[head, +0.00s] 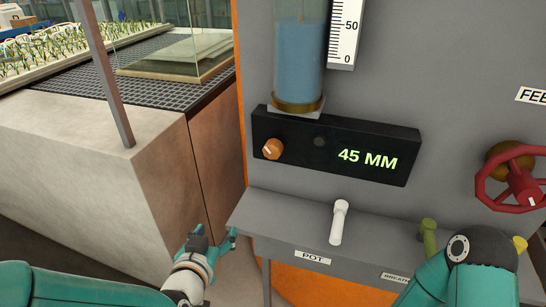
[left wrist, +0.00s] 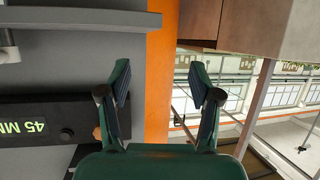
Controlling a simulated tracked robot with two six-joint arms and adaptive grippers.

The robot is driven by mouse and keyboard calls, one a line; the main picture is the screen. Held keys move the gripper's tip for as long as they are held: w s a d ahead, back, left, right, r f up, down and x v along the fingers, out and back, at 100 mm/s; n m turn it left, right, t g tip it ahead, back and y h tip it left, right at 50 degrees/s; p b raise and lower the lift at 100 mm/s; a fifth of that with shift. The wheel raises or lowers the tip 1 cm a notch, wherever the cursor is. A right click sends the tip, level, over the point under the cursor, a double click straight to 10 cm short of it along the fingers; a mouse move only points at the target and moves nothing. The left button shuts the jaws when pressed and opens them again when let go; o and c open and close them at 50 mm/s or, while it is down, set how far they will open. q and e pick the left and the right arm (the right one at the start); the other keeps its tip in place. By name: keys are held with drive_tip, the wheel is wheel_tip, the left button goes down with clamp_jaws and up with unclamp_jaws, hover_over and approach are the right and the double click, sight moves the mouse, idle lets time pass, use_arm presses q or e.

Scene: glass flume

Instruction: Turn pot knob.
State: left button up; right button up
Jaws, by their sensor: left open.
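An orange knob (head: 272,149) with a pale pointer mark sits on the left of a black display box (head: 335,146) reading 45 MM. In the left wrist view the knob (left wrist: 97,133) shows partly behind a finger. A white lever (head: 338,222) stands over the shelf, above a label (head: 313,257) reading POT. My left gripper (head: 215,238) is open and empty, left of the shelf's end and below the orange knob, apart from both. Its spread fingers show in the left wrist view (left wrist: 160,78). My right arm is at the lower right; its fingers cannot be seen.
A grey shelf (head: 275,221) juts from the panel. A yellow-green lever (head: 429,237) and a red handwheel (head: 482,182) are at right. A blue-filled glass column (head: 299,60) rises above the display box. A concrete block (head: 90,170) stands at left.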

sight(270, 153)
use_arm(q)
drive_tip(key=s+d+r+m+t+h+b, duration=0.1)
drive_tip(key=s+d+r+t+h, duration=0.15)
drive_tip(key=r, duration=0.55)
drive_tip(key=s+d+r+t+h+b, duration=0.1)
drive_tip(key=s+d+r+h, duration=0.2)
drive_tip(key=r, duration=0.4)
drive_tip(key=shift+y, duration=0.65)
drive_tip(key=p+x, duration=0.1)
drive_tip(key=x, duration=0.4)
drive_tip(key=d+p+x, duration=0.1)
drive_tip(key=x, duration=0.5)
drive_tip(key=p+x, duration=0.1)
drive_tip(key=x, duration=0.5)
drive_tip(key=shift+s+d, duration=0.2)
drive_tip(key=c, duration=1.1)
drive_tip(key=n+b, duration=0.1)
drive_tip(key=b, duration=0.2)
drive_tip(key=shift+f, duration=0.3)
drive_tip(key=shift+c, duration=0.2)
drive_tip(key=shift+r+n+b, duration=0.15)
drive_tip(key=shift+n+b, duration=0.35)
drive_tip(key=shift+n, duration=0.2)
drive_tip(key=shift+r, duration=0.15)
